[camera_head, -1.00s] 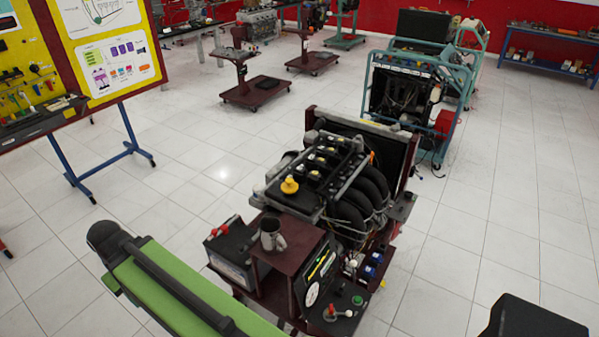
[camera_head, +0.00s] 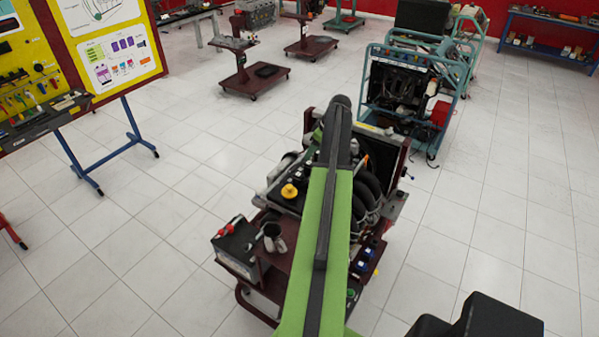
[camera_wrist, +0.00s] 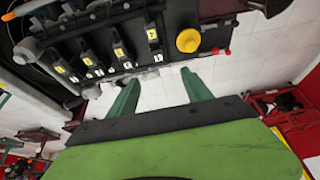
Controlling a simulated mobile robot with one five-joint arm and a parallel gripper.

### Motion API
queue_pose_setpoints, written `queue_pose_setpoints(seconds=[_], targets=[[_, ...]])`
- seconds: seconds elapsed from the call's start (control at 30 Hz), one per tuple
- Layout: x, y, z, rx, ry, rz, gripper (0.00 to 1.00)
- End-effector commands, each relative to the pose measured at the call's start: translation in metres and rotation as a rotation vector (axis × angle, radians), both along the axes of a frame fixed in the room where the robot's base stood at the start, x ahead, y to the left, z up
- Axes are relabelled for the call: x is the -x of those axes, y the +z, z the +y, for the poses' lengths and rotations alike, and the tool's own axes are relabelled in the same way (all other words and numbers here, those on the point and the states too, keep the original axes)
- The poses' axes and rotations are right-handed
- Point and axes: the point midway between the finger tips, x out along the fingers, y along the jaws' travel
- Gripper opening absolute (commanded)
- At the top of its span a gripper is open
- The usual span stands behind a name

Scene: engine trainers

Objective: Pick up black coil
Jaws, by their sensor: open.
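In the wrist view, several black coils with yellow labels sit in a row along the top of the engine (camera_wrist: 105,25). One coil (camera_wrist: 121,52) is near the middle of the row, and another (camera_wrist: 152,36) is at its right end. My gripper (camera_wrist: 158,78) is open and empty, its two green fingers pointing toward the engine, with white floor between them. The fingers look apart from the coils. In the head view, my green arm reaches over the engine (camera_head: 283,204) and hides much of the coil row; my fingers cannot be made out there.
A yellow cap (camera_wrist: 188,40) is beside the coil row and also shows in the head view (camera_head: 289,191). A grey mug-like part (camera_head: 273,238) stands on the dark red engine stand (camera_head: 240,264). Another engine in a teal frame (camera_head: 405,85) is behind.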

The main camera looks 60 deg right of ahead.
Motion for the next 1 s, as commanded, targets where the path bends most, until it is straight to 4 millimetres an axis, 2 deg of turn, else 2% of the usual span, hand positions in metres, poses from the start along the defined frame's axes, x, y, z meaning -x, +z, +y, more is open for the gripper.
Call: queue_pose_setpoints(seconds=[0.13,0.27,0.7,0.77,1.0], targets=[[0.006,0.0,-0.006,0.005,0.001,-0.004,0.58],[0.003,-0.012,-0.006,0.005,0.001,-0.003,0.58],[-0.032,-0.102,-0.006,0.005,-0.001,-0.003,0.58],[-0.037,-0.111,-0.006,0.005,-0.002,-0.002,0.58],[-0.042,-0.114,-0.006,0.005,-0.002,-0.002,0.58]])
